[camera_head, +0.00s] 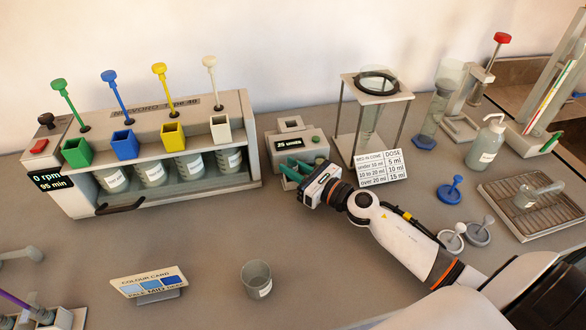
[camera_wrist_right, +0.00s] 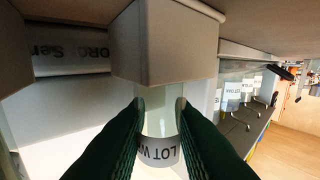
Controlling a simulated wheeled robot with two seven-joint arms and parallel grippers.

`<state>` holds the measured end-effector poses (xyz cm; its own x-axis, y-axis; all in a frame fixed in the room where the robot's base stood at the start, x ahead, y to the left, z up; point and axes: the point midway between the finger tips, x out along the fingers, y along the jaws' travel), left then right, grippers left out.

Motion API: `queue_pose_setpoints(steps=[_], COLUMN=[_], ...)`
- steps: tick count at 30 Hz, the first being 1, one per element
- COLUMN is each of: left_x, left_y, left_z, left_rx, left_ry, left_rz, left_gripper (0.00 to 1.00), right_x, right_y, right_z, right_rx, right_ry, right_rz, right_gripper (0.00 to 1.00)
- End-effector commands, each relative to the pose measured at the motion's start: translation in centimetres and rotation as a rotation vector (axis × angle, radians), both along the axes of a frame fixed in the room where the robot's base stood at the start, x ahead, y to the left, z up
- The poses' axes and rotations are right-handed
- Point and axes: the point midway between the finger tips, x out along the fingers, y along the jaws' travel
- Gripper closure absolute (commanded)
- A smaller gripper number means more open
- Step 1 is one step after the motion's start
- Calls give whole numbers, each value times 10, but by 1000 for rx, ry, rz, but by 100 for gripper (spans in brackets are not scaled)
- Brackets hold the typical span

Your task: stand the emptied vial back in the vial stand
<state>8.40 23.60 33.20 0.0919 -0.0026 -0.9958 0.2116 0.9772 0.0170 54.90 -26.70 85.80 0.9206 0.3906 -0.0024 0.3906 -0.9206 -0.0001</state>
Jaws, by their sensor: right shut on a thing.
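My right gripper (camera_head: 293,171) is shut at the front of a small grey meter (camera_head: 308,148) with a lit display. In the head view the gripper hides the vial. A pale block with a purple rod (camera_head: 20,300) at the lower left may be the vial stand; I cannot tell. My left gripper is out of view.
A jar-test machine (camera_head: 245,125) with labelled beakers stands left of the gripper. A dose card (camera_head: 380,167) and a framed cone (camera_head: 372,100) are close on its right.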

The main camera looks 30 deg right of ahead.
Motion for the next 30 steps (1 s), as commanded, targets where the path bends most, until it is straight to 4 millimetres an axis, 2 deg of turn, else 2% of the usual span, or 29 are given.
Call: queue_pose_setpoints(steps=[3, 4, 5, 16, 20, 30], left_x=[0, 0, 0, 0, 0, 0], left_y=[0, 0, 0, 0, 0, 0], left_z=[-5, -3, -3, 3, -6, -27], left_rx=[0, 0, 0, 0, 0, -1], left_ry=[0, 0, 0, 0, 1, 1], left_rz=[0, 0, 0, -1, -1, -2], left_gripper=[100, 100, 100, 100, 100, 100], right_x=[0, 0, 0, 0, -15, -76], right_y=[0, 0, 0, 0, -7, -31], right_z=[-5, -3, -2, 3, -3, -4], right_rx=[0, 0, 0, 0, 0, 1], right_ry=[0, 0, 0, -1, 2, 3], right_rz=[0, 0, 0, 0, 0, -1], right_gripper=[100, 74, 70, 70, 70, 70])
